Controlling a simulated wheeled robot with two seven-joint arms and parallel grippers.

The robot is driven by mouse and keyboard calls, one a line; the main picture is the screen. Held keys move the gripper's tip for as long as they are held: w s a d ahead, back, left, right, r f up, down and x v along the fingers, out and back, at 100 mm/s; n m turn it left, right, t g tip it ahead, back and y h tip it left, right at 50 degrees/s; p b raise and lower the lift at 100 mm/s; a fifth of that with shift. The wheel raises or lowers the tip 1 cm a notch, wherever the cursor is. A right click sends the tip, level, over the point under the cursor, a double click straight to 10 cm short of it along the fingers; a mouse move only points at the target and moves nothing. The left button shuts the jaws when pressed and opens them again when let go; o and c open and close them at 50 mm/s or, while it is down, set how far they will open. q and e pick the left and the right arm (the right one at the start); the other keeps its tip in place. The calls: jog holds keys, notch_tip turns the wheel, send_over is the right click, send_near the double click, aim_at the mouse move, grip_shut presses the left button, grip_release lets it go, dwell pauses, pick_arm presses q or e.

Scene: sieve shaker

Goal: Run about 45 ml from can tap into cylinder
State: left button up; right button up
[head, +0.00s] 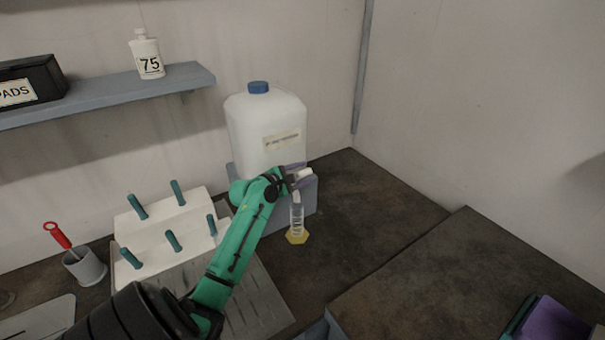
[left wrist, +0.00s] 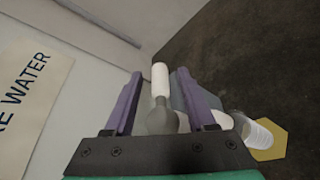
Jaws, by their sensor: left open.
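The white can (head: 262,125) with a blue cap stands on a grey-blue block (head: 310,195) against the back wall. Its label shows in the left wrist view (left wrist: 35,85), partly reading "WATER". The tap (left wrist: 160,85) has a white end and a grey rounded part. My left gripper (head: 292,178) is at the tap; in the left wrist view its purple fingers (left wrist: 158,95) are open on either side of the tap. The clear cylinder (head: 297,215) stands upright below the tap on a yellow hexagonal foot (left wrist: 268,140). Any liquid level is too small to tell.
A white peg rack (head: 165,215) with several teal pegs and a grooved metal tray (head: 265,305) lie left of the cylinder. A cup (head: 85,267) holds a red-handled tool. A shelf (head: 110,95) carries a bottle marked 75 (head: 147,55). The counter right of the cylinder is clear.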

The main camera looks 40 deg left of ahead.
pick_arm(q)
jog(key=shift+a, duration=0.1)
grip_shut()
jog(key=shift+f, duration=0.1)
dwell(1.1)
